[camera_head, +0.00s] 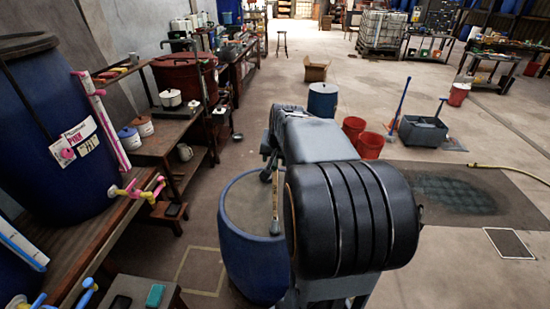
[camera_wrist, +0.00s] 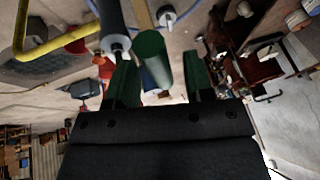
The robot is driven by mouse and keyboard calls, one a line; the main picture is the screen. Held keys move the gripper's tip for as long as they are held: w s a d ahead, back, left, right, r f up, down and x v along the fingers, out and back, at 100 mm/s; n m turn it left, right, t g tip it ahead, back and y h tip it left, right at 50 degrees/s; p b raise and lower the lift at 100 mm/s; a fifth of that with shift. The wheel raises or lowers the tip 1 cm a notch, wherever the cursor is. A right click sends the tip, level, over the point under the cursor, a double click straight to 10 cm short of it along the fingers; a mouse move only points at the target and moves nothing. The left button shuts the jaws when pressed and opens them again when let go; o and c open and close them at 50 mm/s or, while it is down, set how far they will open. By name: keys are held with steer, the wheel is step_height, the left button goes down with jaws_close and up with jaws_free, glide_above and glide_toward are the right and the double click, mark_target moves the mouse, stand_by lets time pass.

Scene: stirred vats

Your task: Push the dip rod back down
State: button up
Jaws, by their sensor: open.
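My gripper (camera_wrist: 160,78) is open in the wrist view, with two dark green fingers apart. A green cylinder (camera_wrist: 150,58) shows between the fingers, nearer the left one; I cannot tell whether it touches or is part of the dip rod. A grey cylinder with a pale end (camera_wrist: 114,30) shows just beyond the left finger. In the head view my arm fills the middle and the gripper's fingers cannot be made out. A thin brownish rod with a dark lower end (camera_head: 275,205) stands over the blue vat (camera_head: 250,255); I cannot tell if it is the dip rod.
Red buckets (camera_head: 370,145), a blue drum (camera_head: 322,100) and a grey mop tub (camera_head: 423,133) stand beyond my arm. A yellow hose (camera_head: 510,172) lies at right. Floor at right is mostly clear.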

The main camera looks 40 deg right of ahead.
steer(key=shift+w+d+f, duration=0.1)
steer(key=shift+w+f, duration=0.15)
steer(key=shift+f, duration=0.4)
jaws_close()
